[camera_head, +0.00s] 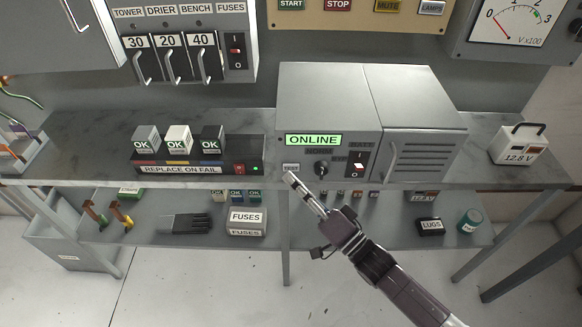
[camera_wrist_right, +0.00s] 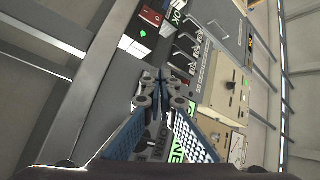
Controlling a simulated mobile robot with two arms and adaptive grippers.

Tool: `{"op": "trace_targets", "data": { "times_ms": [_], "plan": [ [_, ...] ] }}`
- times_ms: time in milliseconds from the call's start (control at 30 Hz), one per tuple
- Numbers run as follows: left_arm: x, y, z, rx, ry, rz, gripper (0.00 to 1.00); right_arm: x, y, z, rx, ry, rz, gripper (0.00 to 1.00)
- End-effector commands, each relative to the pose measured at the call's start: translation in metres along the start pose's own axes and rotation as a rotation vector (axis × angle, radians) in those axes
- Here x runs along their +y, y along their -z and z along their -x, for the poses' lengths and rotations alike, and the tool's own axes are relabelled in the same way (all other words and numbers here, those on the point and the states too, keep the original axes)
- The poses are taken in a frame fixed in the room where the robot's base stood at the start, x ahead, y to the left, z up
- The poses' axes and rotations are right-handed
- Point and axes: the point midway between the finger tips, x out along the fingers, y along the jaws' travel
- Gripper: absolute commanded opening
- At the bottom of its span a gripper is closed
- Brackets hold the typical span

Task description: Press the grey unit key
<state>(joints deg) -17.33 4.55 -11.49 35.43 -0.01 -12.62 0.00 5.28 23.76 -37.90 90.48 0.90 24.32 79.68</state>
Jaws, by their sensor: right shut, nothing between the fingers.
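The grey unit (camera_head: 325,95) stands on the upper shelf, its green display reading ONLINE. The small pale key (camera_head: 291,167) is at the lower left of its front, below the display. My right gripper (camera_head: 291,178) is shut and empty, with its tips just below and in front of the key. I cannot tell whether they touch it. In the right wrist view the closed fingers (camera_wrist_right: 165,78) cover part of the unit's front, and part of the green display (camera_wrist_right: 178,150) shows beside them. The key is not clear there. My left gripper is not in view.
A black knob (camera_head: 321,169) and a rocker switch (camera_head: 357,164) sit right of the key. The OK blocks stand on a black holder (camera_head: 215,168) to the left. A 12.8 V battery (camera_head: 520,146) is at the right. The lower shelf holds a FUSES box (camera_head: 246,222).

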Motion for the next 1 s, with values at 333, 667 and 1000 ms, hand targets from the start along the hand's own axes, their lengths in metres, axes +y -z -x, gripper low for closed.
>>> {"op": "trace_targets", "data": {
  "times_ms": [333, 667, 1000],
  "plan": [
    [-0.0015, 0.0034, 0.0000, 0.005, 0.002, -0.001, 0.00, 0.0001, 0.0000, 0.0001, 0.000, 0.000, 0.000, 0.00],
    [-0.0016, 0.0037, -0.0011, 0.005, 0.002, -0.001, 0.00, 0.0024, 0.0024, -0.0031, 0.000, 0.000, 0.001, 0.00],
    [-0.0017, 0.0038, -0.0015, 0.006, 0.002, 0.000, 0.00, 0.0042, 0.0043, -0.0059, 0.000, 0.000, 0.000, 0.00]
  ]
}}
